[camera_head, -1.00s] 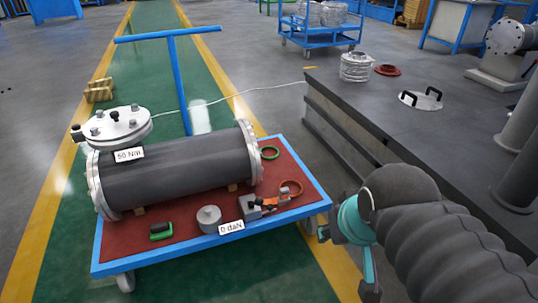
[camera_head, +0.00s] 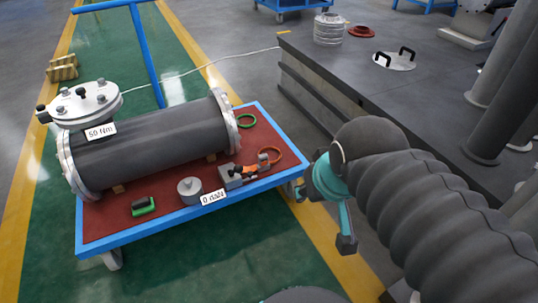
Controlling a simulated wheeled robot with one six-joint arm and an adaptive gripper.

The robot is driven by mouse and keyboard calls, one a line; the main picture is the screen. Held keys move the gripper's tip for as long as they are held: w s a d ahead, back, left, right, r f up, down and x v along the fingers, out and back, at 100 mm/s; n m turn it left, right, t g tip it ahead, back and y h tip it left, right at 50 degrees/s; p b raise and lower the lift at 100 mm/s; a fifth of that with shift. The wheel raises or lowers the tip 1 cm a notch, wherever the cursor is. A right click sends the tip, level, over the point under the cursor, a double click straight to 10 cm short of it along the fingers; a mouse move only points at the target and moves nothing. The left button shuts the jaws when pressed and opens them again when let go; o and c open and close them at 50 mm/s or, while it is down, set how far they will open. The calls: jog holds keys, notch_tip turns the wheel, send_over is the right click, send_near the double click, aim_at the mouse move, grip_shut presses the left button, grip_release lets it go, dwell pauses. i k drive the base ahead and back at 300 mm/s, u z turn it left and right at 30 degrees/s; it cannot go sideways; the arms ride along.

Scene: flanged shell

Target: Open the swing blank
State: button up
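The swing blank (camera_head: 78,101) is a round pale metal disc with several bolts or knobs on top. It lies flat over the short nozzle at the left end of the dark flanged shell (camera_head: 150,142), with a dark knob (camera_head: 42,114) at its left rim. A "50 Nm" label (camera_head: 101,131) shows in front of it. My gripper (camera_head: 322,217) hangs off the right front corner of the cart, far right of the blank. Its teal and dark fingers are spread apart with nothing visible between them.
The shell rests on a blue-framed cart (camera_head: 165,231) with a red top. On it are a green-and-black tool (camera_head: 143,206), a grey cylinder (camera_head: 190,190), an orange-and-grey device (camera_head: 240,174) and two rings. A dark workbench (camera_head: 350,85) stands right. Green floor lies in front.

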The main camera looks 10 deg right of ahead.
aim_at(81, 102)
jog(key=z, duration=0.05)
jog(key=k, duration=0.35)
jog(key=u, duration=1.05)
jog(key=i, duration=1.45)
jog(key=z, duration=0.45)
